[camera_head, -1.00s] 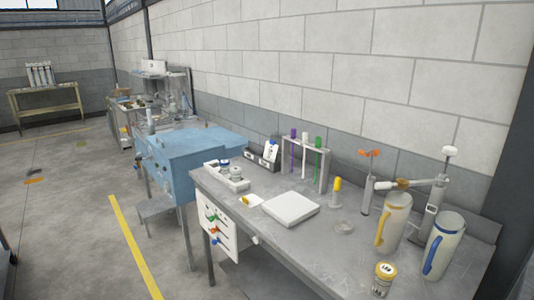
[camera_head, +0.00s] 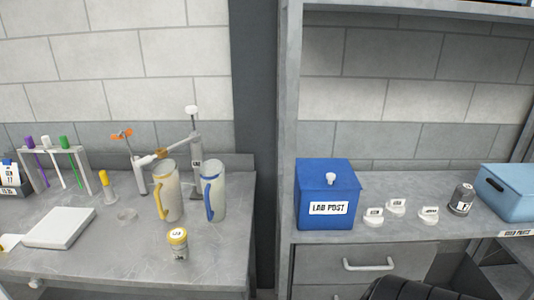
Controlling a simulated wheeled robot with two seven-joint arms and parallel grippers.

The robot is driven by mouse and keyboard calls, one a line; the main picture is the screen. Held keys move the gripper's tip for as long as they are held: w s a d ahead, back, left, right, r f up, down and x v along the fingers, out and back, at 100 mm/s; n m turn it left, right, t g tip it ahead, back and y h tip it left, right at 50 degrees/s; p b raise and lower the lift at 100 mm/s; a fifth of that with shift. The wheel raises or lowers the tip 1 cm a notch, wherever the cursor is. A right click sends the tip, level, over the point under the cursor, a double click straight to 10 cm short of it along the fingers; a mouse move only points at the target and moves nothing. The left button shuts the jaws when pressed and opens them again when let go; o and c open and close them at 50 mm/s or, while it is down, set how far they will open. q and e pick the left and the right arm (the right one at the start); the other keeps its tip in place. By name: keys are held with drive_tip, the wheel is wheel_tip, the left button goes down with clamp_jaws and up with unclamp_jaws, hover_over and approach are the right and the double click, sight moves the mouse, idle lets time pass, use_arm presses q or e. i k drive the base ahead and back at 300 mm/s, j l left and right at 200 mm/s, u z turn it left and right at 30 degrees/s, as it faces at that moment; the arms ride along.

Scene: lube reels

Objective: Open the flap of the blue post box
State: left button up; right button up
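The blue post box (camera_head: 328,224) stands on the grey shelf bench right of the dark post. It is a blue cube with a white label reading "LAB POST" on its front. A small white knob (camera_head: 331,179) sits near the top front edge. The top looks closed; I cannot tell where the flap's edges run. Neither of my grippers shows in the view. A dark rounded shape, perhaps part of my arm, shows at the bottom right, in front of the drawers.
Several small white labelled pieces (camera_head: 396,206), a dark grey jar (camera_head: 461,199) and a light blue bin (camera_head: 510,191) stand right of the box. A drawer (camera_head: 365,264) lies below. The left bench (camera_head: 110,258) holds two jugs, a yellow-lidded jar and a tube rack.

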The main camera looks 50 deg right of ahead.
sight(316, 175)
drive_tip(key=z, duration=2.6)
